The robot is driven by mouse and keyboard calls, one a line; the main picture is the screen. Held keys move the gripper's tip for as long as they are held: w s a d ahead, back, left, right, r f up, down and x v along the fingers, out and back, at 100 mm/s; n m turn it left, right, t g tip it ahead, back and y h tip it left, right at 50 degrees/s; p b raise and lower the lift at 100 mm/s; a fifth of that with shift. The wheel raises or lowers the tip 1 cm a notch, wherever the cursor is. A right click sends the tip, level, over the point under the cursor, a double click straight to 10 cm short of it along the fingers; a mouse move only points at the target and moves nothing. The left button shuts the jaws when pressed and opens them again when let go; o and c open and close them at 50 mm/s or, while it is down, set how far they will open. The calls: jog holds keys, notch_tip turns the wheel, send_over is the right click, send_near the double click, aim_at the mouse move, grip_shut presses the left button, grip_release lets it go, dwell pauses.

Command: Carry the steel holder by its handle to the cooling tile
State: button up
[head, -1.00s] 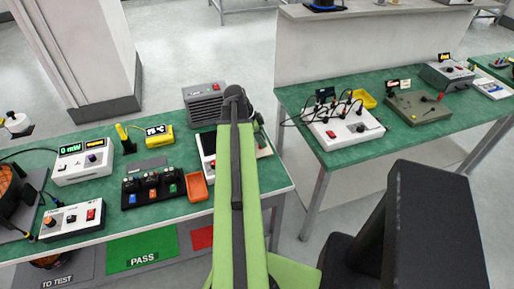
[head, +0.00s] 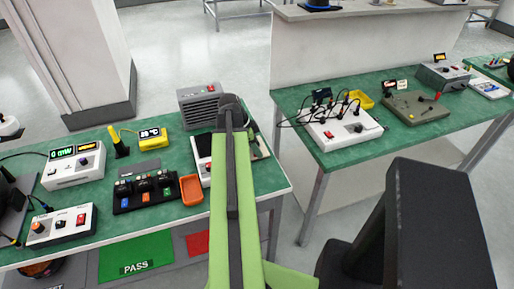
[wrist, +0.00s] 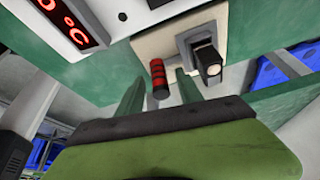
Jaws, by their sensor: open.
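In the wrist view, a cream tile (wrist: 148,45) lies on the green bench. On it is a grey steel piece (wrist: 190,38), apparently the holder, with a dark block (wrist: 207,62) with a pale round end. A red cylinder with black bands (wrist: 159,78), looking like a handle, sticks up beside it; I cannot tell how they join. My gripper (wrist: 157,88) is open, its two dark green fingers apart, with the banded cylinder just beyond and between them. In the head view my own arm hides the gripper and most of this spot.
A white unit with a red °C display (wrist: 70,22) is close by at upper left. On the bench in the head view are a grey vented box (head: 200,105), an orange tray (head: 191,190) and a black block with several switches (head: 147,191). A second bench (head: 340,155) stands right, across a gap.

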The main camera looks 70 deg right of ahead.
jog(key=shift+r, duration=0.15)
jog(key=shift+r+p, duration=0.3)
jog(key=shift+p, duration=0.15)
jog(key=p+v, duration=1)
jog(key=v, duration=0.1)
jog(key=shift+w+a, duration=0.2)
jog(key=shift+r, duration=0.15)
